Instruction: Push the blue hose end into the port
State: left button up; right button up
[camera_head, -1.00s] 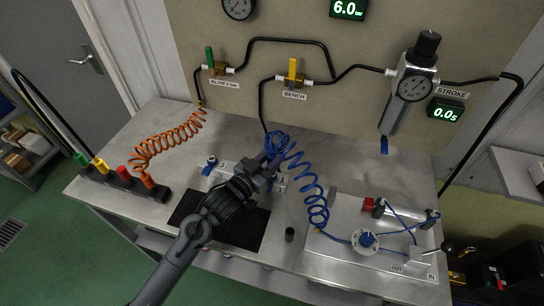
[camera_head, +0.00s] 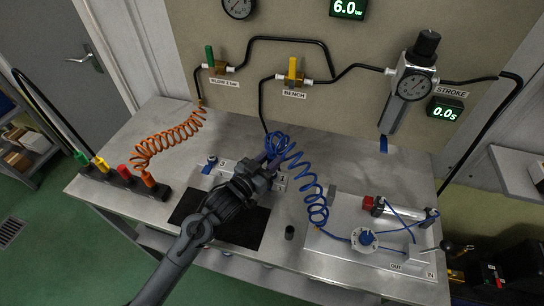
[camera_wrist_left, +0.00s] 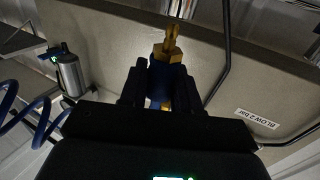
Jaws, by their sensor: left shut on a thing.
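My left gripper (camera_head: 266,168) is above the middle of the bench, near a silver valve block (camera_head: 228,170) marked 0 and 1. In the left wrist view its fingers (camera_wrist_left: 164,88) are shut on a blue piece (camera_wrist_left: 169,72) with a brass tip (camera_wrist_left: 172,42), which I take for the blue hose end. The coiled blue hose (camera_head: 285,152) runs from beside the gripper down to the right; its coils also show in the left wrist view (camera_wrist_left: 18,112). At the right, a plate (camera_head: 340,240) carries a block labelled IN and OUT (camera_head: 424,261). I cannot tell which opening is the port. My right gripper is not in view.
A coiled orange hose (camera_head: 168,138) and a rack of coloured connectors (camera_head: 120,176) are at the left. A black mat (camera_head: 243,228) lies below my arm. A small dark cylinder (camera_head: 290,232) stands right of it. A regulator (camera_head: 408,85) hangs on the back panel.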

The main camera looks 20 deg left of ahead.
pick_arm(q)
jog(key=shift+f+b, duration=0.35)
jog(key=shift+f, duration=0.85)
jog(key=shift+r, duration=0.15)
jog(key=shift+r+p, duration=1.05)
jog(key=shift+p, duration=0.25)
jog(key=shift+p, duration=0.4)
dwell(0.4)
jog(key=shift+p, duration=0.3)
dwell(0.5)
jog(key=shift+p, duration=0.35)
